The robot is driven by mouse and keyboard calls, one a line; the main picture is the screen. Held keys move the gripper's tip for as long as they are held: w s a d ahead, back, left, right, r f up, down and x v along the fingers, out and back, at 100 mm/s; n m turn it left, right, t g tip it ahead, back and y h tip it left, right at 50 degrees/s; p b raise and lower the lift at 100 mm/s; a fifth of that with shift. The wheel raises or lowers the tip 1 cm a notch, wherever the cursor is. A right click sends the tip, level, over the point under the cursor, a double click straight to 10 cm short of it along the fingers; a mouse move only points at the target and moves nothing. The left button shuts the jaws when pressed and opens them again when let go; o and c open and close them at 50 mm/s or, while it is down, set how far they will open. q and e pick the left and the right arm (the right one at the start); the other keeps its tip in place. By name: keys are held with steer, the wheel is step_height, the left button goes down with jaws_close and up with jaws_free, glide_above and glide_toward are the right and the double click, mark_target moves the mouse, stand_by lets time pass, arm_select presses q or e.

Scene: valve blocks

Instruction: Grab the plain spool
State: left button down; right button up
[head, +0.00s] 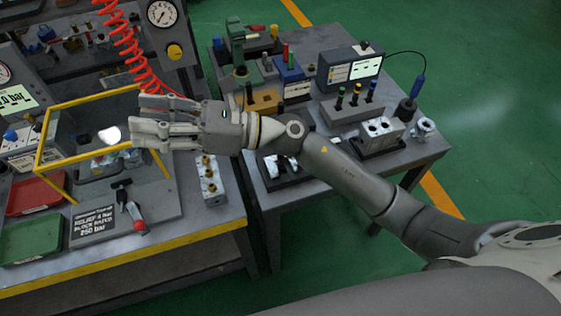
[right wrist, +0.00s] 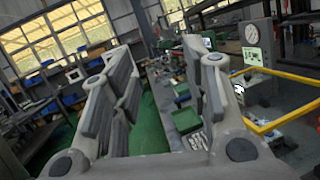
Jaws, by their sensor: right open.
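My right gripper (head: 140,117) is open and empty above the left bench, in front of the yellow-framed guard. In the right wrist view its fingers (right wrist: 157,65) stand wide apart with nothing between them. I cannot pick out a plain spool for certain. A grey stand (head: 345,113) on the right table holds upright dark pieces with green, yellow and blue tops. A dark tray (head: 264,179) near that table's front edge holds pale metal parts, partly behind my right arm. My left gripper is not in view.
The yellow-framed guard (head: 92,98) stands around metal parts on the left bench. A red tray (head: 36,194), a green tray (head: 31,239) and a valve block (head: 210,186) lie nearby. A red coiled hose (head: 124,42) hangs behind the gripper. A gap separates the two tables.

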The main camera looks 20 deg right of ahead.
step_height(320, 180, down, 7)
steer(key=s+a+n+g+h, duration=0.1)
steer(key=s+n+g+h, duration=0.1)
steer(key=n+g+h, duration=0.45)
steer(key=n+t+h, duration=0.2)
steer(key=n+h, duration=0.8)
steer(key=h, duration=0.4)
glide_above(281, 158)
steer(key=shift+m, duration=0.25)
steer(key=f, duration=1.1)
steer(key=shift+w, duration=0.4)
step_height(281, 158, down, 4)
steer(key=shift+f+p, duration=0.25)
steer(key=shift+p, duration=0.45)
step_height(281, 158, down, 5)
steer(key=p, duration=0.2)
steer(key=shift+d+f+p, duration=0.15)
steer(key=shift+f+p, duration=0.05)
steer(key=shift+p, duration=0.1)
steer(key=shift+w+f, duration=0.15)
steer(key=shift+f, duration=0.1)
jaws_close()
